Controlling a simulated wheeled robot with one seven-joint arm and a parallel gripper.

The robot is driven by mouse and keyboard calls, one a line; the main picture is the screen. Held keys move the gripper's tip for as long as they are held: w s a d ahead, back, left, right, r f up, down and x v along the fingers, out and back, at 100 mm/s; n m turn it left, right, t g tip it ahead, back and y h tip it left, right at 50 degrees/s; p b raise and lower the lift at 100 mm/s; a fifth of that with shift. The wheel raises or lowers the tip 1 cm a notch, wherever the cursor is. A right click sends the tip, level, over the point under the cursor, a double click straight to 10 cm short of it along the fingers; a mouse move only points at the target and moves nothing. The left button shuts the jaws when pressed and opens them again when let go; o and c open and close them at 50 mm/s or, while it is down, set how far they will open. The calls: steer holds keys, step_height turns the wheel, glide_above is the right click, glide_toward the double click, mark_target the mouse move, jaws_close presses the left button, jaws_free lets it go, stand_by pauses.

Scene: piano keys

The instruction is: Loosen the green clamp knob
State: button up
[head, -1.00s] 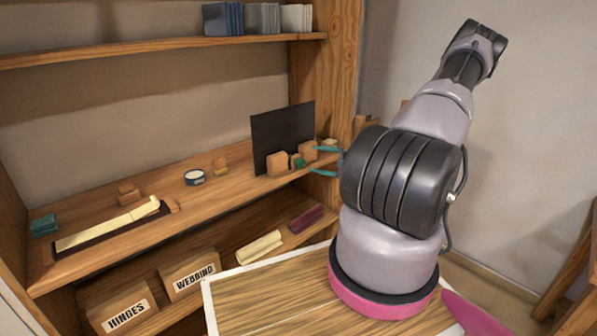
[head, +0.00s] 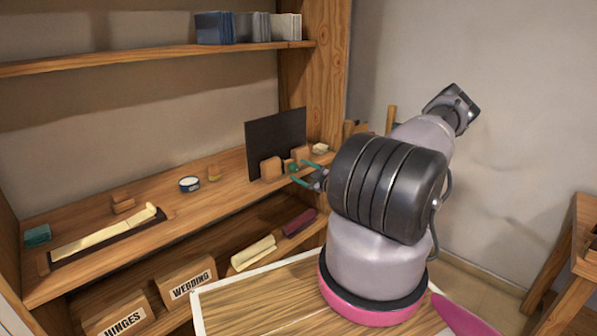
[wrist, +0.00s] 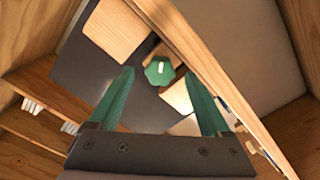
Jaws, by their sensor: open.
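The green clamp knob (wrist: 159,70), with a pale bar mark on its face, sits among wooden blocks by a dark panel. In the head view the knob (head: 292,168) is small, at the front of the panel. My gripper (head: 302,173) is open, its teal fingers pointing left at the knob from the right. In the wrist view the knob shows between the two fingertips of my gripper (wrist: 157,78), with gaps on both sides. I cannot tell whether the tips reach past its face. Nothing is held.
The dark panel (head: 275,138) stands upright on the wooden shelf. A wooden block (head: 271,168) stands left of the knob, another (head: 301,154) behind it. A round tin (head: 189,184) and a piano key (head: 105,230) lie farther left. A tall shelf post (head: 322,75) rises behind.

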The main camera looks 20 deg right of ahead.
steer(key=shift+w+a, duration=0.2)
steer(key=shift+w, duration=0.45)
jaws_close()
